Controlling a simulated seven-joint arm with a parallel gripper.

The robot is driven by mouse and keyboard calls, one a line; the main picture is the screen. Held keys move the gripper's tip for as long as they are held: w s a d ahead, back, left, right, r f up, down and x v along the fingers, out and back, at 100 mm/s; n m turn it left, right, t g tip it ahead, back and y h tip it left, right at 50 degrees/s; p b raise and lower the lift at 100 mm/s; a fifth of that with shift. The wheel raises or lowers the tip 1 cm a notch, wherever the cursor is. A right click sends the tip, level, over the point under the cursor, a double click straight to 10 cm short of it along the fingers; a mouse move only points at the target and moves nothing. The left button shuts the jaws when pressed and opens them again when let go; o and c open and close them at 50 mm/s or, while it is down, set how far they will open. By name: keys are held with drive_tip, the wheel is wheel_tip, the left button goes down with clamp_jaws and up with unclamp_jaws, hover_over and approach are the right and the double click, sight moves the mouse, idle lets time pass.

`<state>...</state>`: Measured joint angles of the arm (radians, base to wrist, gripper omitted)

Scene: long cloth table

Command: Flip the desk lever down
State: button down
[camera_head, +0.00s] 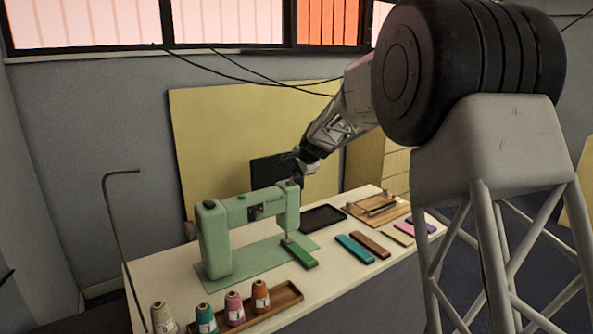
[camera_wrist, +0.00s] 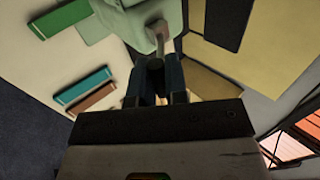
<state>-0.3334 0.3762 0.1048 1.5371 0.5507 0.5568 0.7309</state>
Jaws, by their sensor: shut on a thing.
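A pale green sewing machine (camera_head: 228,226) stands on the long table, with its raised arm end toward the right. It also shows at the top of the wrist view (camera_wrist: 142,22). A small grey lever (camera_wrist: 159,33) sticks out from the machine's end in the wrist view. My gripper (camera_head: 297,178) is at the upper right end of the machine in the head view, where it hides the lever. In the wrist view my gripper's dark fingers (camera_wrist: 156,66) are closed around the lever's end. Whether the lever is tilted is hard to tell.
A green block (camera_head: 299,255) lies by the machine's base, with teal (camera_head: 355,249) and brown (camera_head: 370,244) blocks to its right. A black tray (camera_head: 322,217) and a wooden board (camera_head: 380,207) are behind.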

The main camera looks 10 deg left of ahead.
drive_tip(key=shift+s+d+f+t+y, duration=0.3)
drive_tip(key=shift+f+t+y, duration=0.4)
drive_tip(key=shift+t+y, duration=0.15)
drive_tip(key=shift+s+d+f+t+y, duration=0.3)
drive_tip(key=shift+f+t+y, duration=0.4)
drive_tip(key=shift+t+y, duration=0.2)
drive_tip(key=shift+s+d+f+t+y, duration=0.3)
drive_tip(key=shift+f+t+y, duration=0.4)
drive_tip(key=shift+t+y, duration=0.15)
drive_tip(key=shift+f+t+y, duration=0.2)
drive_tip(key=shift+t+y, duration=0.1)
drive_tip(key=c, duration=1.2)
unclamp_jaws()
drive_tip(key=shift+o, duration=0.2)
drive_tip(key=v, duration=0.7)
drive_tip(key=shift+s+d+r, duration=0.2)
drive_tip(key=shift+s+d, duration=0.05)
